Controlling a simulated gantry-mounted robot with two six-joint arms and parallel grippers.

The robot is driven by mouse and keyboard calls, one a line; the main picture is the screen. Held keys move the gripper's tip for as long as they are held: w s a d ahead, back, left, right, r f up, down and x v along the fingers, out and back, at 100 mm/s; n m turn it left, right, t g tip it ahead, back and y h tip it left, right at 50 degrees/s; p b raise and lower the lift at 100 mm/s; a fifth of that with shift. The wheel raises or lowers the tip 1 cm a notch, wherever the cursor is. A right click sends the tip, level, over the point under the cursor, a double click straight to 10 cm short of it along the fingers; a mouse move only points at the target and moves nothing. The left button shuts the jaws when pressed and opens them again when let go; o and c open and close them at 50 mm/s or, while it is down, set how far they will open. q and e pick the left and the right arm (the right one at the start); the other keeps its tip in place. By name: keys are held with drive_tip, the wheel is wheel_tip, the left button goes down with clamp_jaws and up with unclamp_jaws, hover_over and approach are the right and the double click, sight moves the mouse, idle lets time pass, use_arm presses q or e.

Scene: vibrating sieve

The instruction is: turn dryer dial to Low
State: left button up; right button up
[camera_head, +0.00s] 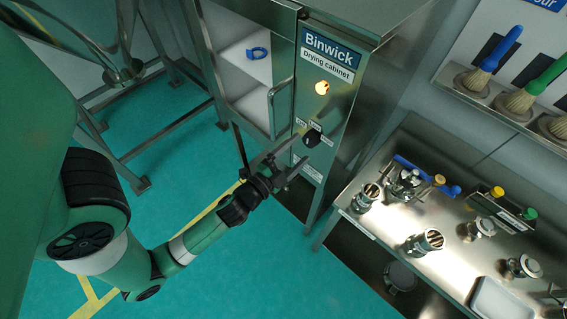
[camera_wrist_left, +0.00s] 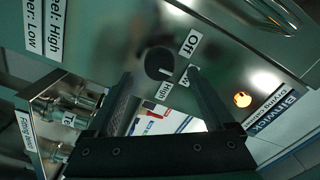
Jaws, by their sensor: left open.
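The dryer dial (camera_head: 312,138) is a black round knob on the front panel of the Binwick drying cabinet (camera_head: 340,115). In the wrist view the dial (camera_wrist_left: 158,63) has Off (camera_wrist_left: 188,43) and High (camera_wrist_left: 164,92) labels beside it. A third label, ending in "w", is partly hidden by a finger. A pale mark on the dial's lower right edge seems to face that label. My left gripper (camera_head: 302,147) is open and empty in front of the panel. Its fingers lie to either side of the dial in the wrist view; contact cannot be told. My right gripper is not in view.
An amber lamp (camera_head: 322,87) glows above the dial. The cabinet's door handle (camera_head: 272,112) is left of the panel; a blue item (camera_head: 257,53) lies inside. A steel bench (camera_head: 455,265) with metal parts stands right.

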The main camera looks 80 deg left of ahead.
use_arm(q)
drive_tip(key=b+v, duration=0.4)
drive_tip(key=v, duration=0.4)
drive_tip(key=shift+s+d+b, duration=0.15)
drive_tip(key=shift+d+b, duration=0.05)
drive_tip(key=shift+b, duration=0.1)
